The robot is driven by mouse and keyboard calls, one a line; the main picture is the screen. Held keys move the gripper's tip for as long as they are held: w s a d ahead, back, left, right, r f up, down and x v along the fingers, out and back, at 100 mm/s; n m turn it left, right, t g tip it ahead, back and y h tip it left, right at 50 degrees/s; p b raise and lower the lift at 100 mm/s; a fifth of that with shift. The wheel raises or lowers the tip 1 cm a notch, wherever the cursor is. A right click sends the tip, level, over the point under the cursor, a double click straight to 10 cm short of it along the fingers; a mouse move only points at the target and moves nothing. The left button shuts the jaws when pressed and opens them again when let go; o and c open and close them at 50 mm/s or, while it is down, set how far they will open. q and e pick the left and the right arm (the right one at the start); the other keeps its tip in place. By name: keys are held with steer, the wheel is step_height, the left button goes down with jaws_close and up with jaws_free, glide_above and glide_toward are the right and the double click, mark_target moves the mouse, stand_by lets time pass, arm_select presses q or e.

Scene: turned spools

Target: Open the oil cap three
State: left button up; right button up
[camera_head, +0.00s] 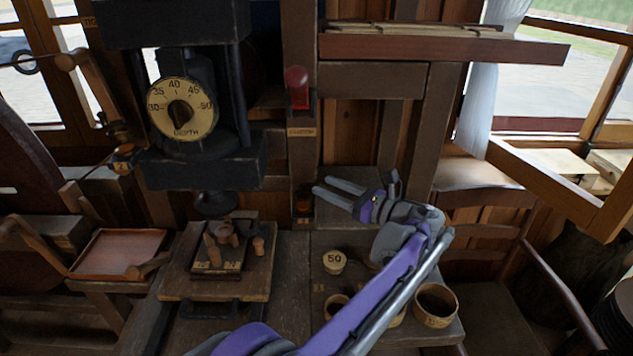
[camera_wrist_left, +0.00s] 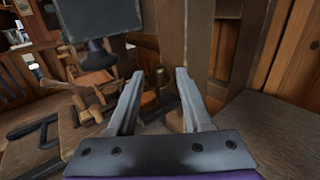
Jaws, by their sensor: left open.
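My left gripper (camera_head: 323,185) is open and empty, its fingers pointing left toward the post at the back of the bench. A small dark cup with an amber part (camera_head: 303,205) stands at the foot of that post, just beyond and below the fingertips. In the left wrist view an amber-orange piece (camera_wrist_left: 148,98) shows between the fingers, apart from them. I cannot read a number on it. Another small orange-brown oil cap (camera_head: 123,158), marked 2, is on the left side of the press. No cap marked three can be read. My right gripper is not in view.
The press has a round depth dial (camera_head: 183,107) and a dark head over a wooden block with turned pieces (camera_head: 222,240). A round piece marked 50 (camera_head: 334,261) and a wooden cup (camera_head: 436,305) stand on the bench.

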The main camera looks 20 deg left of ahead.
mark_target(317, 180)
arm_select(q)
steer(key=shift+x, duration=1.9)
jaws_close()
